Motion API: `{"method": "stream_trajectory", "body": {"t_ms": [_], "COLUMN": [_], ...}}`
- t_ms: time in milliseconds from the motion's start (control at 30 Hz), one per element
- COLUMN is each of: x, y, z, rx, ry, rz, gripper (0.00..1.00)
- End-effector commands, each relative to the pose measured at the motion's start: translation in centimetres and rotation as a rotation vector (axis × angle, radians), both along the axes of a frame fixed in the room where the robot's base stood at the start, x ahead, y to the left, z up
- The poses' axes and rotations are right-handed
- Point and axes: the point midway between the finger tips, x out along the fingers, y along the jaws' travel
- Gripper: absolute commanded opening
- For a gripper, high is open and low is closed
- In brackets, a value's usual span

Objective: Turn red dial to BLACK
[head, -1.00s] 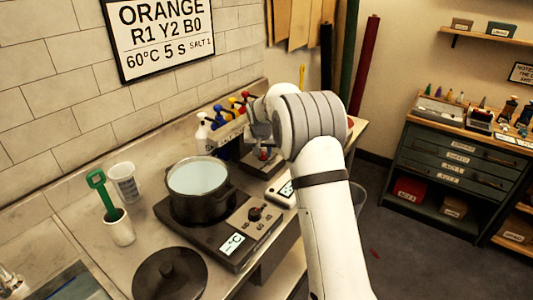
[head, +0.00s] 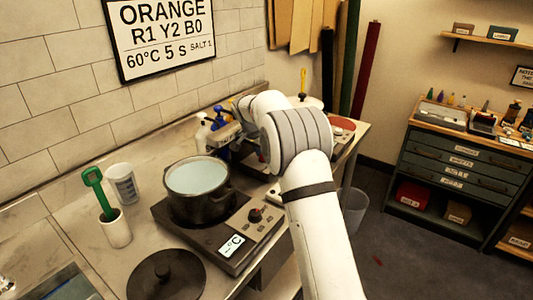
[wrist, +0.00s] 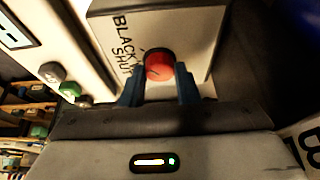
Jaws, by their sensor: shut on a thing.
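The red dial (wrist: 159,66) sits on a pale panel (wrist: 185,30) in the wrist view. The words BLACK and SHUT are printed on the panel to the left of the dial. My gripper (wrist: 160,82) has its two blue fingers on either side of the dial and is shut on it. The dial's lower part lies between the fingers. I cannot tell for certain which word the dial points to. In the head view my arm hides the dial and most of the gripper.
A pot of liquid (head: 199,191) stands on a hot plate (head: 230,240) on the counter. A black lid (head: 166,275), a white cup with a green scoop (head: 115,230) and a beaker (head: 124,184) are near it. A spray bottle (head: 203,135) stands behind the pot.

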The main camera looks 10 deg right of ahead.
Motion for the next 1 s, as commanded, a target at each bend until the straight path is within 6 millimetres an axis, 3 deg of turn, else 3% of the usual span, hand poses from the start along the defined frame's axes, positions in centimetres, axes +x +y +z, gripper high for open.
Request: {"method": "stream_trajectory", "body": {"t_ms": [367,400,633,867,1000], "x": [0.0,0.0,0.0,0.0,-0.3], "y": [0.0,0.0,0.0,0.1,0.4], "z": [0.0,0.0,0.0,0.1,1.1], "rx": [0.0,0.0,0.0,0.0,0.0], "ry": [0.0,0.0,0.0,0.0,-0.002], "rz": [-0.002,-0.002,-0.002,-0.002,-0.001], "gripper": [0.05,0.31,0.49,0.49,0.49]}}
